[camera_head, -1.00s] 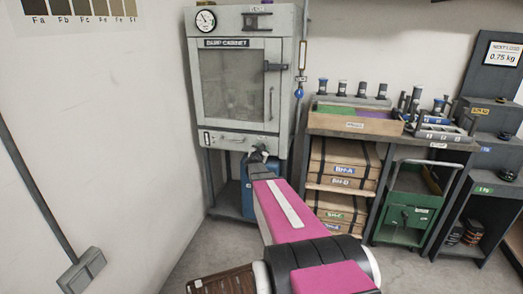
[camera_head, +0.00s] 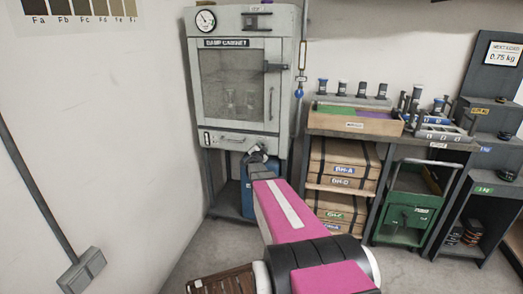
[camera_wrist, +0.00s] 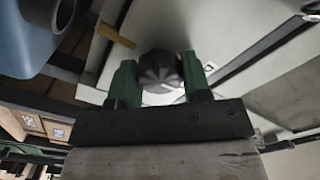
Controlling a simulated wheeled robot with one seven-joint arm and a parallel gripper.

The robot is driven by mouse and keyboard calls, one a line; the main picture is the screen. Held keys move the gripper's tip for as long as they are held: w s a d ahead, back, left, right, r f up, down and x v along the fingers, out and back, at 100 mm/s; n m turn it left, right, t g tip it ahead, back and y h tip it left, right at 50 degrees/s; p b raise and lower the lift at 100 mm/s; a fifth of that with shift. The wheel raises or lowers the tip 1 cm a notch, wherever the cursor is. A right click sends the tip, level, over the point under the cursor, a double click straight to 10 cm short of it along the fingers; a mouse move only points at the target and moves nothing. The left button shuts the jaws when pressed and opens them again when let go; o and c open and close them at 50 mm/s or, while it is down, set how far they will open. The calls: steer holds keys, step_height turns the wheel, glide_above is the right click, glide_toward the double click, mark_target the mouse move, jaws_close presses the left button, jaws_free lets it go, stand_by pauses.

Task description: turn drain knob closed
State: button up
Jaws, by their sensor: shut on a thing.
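The drain knob (camera_wrist: 160,70) is a dark, ribbed round knob in the wrist view, close under the pale cabinet body. My gripper (camera_wrist: 155,82) has its two green fingers on either side of the knob and is shut on it. In the head view my gripper (camera_head: 258,155) is small, at the bottom of the grey damp cabinet (camera_head: 213,100), and the knob itself is hidden there behind it. The cabinet door is shut, with a dial gauge (camera_head: 206,20) above it. A tan lever-like piece (camera_wrist: 115,34) shows left of the knob in the wrist view.
A blue container (camera_head: 247,190) stands under the cabinet, and it also shows close by at upper left in the wrist view (camera_wrist: 35,35). A workbench (camera_head: 390,135) with boxes below stands to the right. A green cart (camera_head: 408,215) is under it. The floor in front is partly clear.

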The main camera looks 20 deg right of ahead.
steer(key=o, duration=0.9)
steer(key=v, duration=1)
steer(key=shift+s+a, duration=0.25)
steer(key=shift+s, duration=0.1)
steer(key=shift+a, duration=0.1)
